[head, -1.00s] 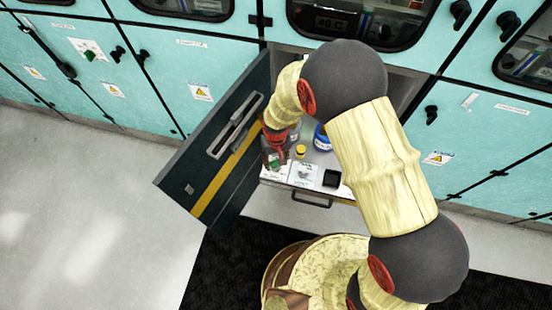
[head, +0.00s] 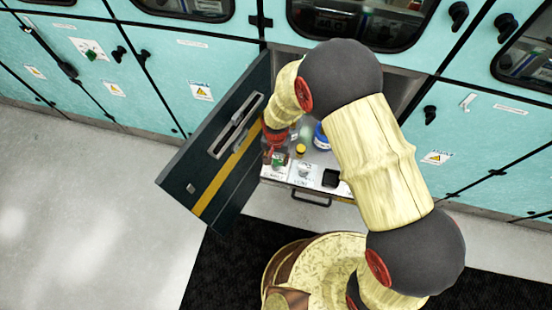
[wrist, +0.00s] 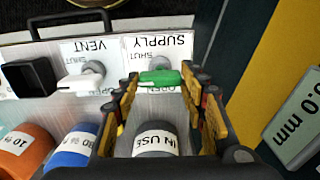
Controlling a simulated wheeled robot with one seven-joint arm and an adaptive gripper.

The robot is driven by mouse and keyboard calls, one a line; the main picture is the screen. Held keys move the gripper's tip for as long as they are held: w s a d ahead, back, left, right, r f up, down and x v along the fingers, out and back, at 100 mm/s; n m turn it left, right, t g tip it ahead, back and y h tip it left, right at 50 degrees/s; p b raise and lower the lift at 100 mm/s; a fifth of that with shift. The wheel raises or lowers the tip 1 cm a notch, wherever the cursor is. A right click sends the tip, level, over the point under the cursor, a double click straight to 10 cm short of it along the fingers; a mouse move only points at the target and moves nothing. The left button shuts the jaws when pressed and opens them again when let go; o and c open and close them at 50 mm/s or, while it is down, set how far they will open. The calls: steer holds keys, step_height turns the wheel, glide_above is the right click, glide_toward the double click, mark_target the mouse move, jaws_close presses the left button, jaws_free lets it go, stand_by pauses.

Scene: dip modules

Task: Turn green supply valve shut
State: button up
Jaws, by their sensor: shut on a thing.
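The green supply valve handle (wrist: 160,77) lies crosswise in the wrist view, on a white panel marked SUPPLY, with SHUT and OPEN labels partly covered. My gripper (wrist: 163,78) has its yellow-padded fingers on both sides of the handle and is shut on it. The valve's grey stem (wrist: 160,64) shows just behind the handle. In the head view the green handle (head: 278,161) is small at the drawer front, below my gripper (head: 275,150); its exact angle cannot be told there.
A white vent handle (wrist: 80,82) and a black block (wrist: 30,78) sit beside it. An IN USE bottle (wrist: 155,140), a blue-capped bottle (wrist: 72,148) and an orange one (wrist: 25,148) stand close. The open dark door (head: 215,165) is left of my gripper.

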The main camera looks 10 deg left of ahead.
mark_target(276, 161)
steer(key=shift+w, duration=0.1)
steer(key=o, duration=1.1)
steer(key=shift+o, duration=0.4)
steer(key=shift+r, duration=0.1)
step_height(276, 161, up, 12)
